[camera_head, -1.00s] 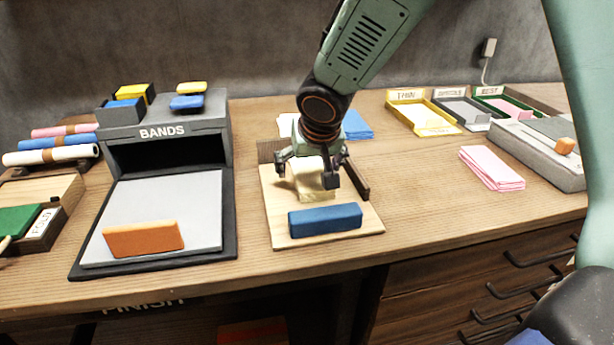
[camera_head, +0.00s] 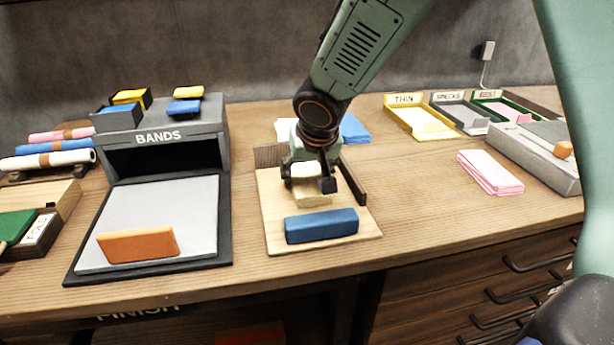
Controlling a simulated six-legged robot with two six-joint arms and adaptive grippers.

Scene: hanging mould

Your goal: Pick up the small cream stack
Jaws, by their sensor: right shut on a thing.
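The small cream stack (camera_head: 313,198) is on the light wooden board (camera_head: 365,226), behind a blue block (camera_head: 321,226). My right gripper (camera_head: 310,186) comes down from above and is shut on the cream stack; its fingers and wrist cover the stack's upper part. I cannot tell whether the stack is clear of the board. My left gripper is not in view.
A blue stack (camera_head: 354,128) lies behind my right gripper. A pink stack (camera_head: 490,172) lies to the right, before labelled trays (camera_head: 424,136). The BANDS stand (camera_head: 160,137) with an orange block (camera_head: 138,245) is at left. Table between board and pink stack is clear.

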